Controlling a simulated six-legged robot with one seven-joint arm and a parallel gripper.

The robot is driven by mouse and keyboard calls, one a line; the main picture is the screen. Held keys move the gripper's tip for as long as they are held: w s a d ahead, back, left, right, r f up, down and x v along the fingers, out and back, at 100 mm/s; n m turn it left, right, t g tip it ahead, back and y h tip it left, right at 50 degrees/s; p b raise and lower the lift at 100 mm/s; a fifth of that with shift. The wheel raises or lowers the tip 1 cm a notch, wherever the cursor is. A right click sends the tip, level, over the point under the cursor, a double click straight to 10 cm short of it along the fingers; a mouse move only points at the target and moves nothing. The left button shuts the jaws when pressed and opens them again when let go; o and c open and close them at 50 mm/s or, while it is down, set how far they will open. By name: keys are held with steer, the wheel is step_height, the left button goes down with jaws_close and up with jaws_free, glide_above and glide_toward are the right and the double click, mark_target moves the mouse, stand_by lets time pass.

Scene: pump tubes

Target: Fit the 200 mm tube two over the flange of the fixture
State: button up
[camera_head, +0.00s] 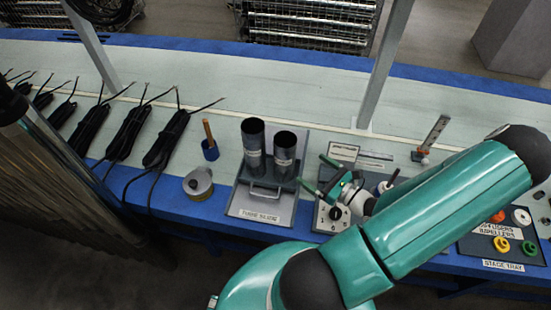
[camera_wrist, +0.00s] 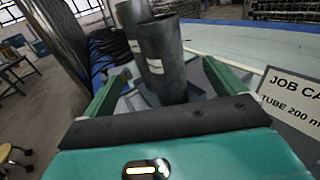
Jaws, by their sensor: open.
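Two dark grey tubes with pale labels stand upright in a grey holder (camera_head: 243,203) with a handle: a left tube (camera_head: 253,150) and a right tube (camera_head: 285,158). I cannot read which one is tube two. My gripper (camera_head: 313,170) is open, to the right of the right tube, with its green fingers pointing towards it. In the wrist view the nearer tube (camera_wrist: 165,62) appears between the spread fingers, with gaps on both sides and no visible grip. The other tube (camera_wrist: 131,22) is partly hidden behind it. I cannot make out the flange of the fixture.
A job card (camera_wrist: 292,98) reading "TUBE 200 m" stands right of the tubes in the wrist view. A dial panel (camera_head: 328,216) lies below my gripper. A grey post (camera_head: 383,65) rises behind.

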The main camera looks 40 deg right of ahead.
mark_target(277, 142)
steer(key=w, duration=0.4)
steer(key=w+a, duration=0.1)
steer(key=w, duration=0.8)
steer(key=shift+w+a, duration=0.1)
steer(key=shift+a, duration=0.05)
steer(key=shift+c, duration=0.4)
steer(key=c, duration=1.7)
steer(key=shift+r, duration=0.1)
